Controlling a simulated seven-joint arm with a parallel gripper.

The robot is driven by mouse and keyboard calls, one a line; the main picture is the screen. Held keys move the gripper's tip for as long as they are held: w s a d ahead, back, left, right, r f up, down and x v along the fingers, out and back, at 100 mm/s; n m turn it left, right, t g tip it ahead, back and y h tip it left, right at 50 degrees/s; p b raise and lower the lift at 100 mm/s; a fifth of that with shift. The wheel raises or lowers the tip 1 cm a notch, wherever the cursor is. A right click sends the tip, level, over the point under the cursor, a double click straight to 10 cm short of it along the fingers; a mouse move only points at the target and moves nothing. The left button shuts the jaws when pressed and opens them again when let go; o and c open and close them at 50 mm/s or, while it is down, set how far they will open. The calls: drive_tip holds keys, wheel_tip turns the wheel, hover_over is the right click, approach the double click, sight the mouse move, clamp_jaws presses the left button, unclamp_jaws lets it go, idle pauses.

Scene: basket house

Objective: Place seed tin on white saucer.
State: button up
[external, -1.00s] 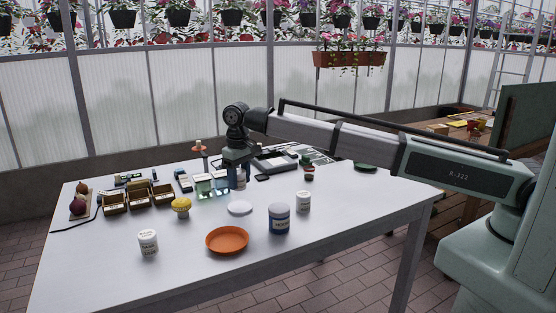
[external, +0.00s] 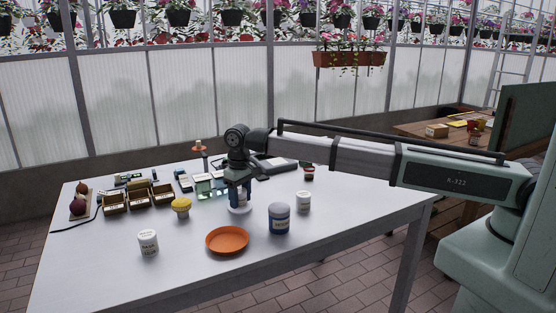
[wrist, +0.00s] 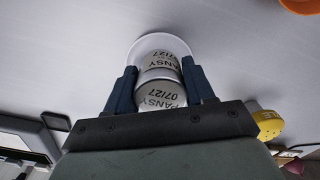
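The seed tin (wrist: 160,95), white and labelled PANSY 07/27, is between the two fingers of my gripper (wrist: 160,85) in the wrist view. The fingers touch its sides. In the external view my gripper (external: 239,196) points down over the white saucer (external: 240,211) and mostly hides the tin. The saucer also shows behind the tin in the wrist view (wrist: 172,40). The tin is over the saucer or on it; I cannot tell whether they touch.
An orange dish (external: 227,240) lies in front. A yellow-topped pot (external: 181,207) and a white jar (external: 148,243) stand left. Wooden boxes (external: 138,199) and glass blocks stand behind.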

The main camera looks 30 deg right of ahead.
sight(240, 190)
drive_tip(key=o, duration=0.5)
drive_tip(key=shift+c, duration=0.2)
wheel_tip(240, 190, up, 12)
drive_tip(key=shift+r, duration=0.15)
drive_tip(key=shift+d, duration=0.1)
idle(0.4)
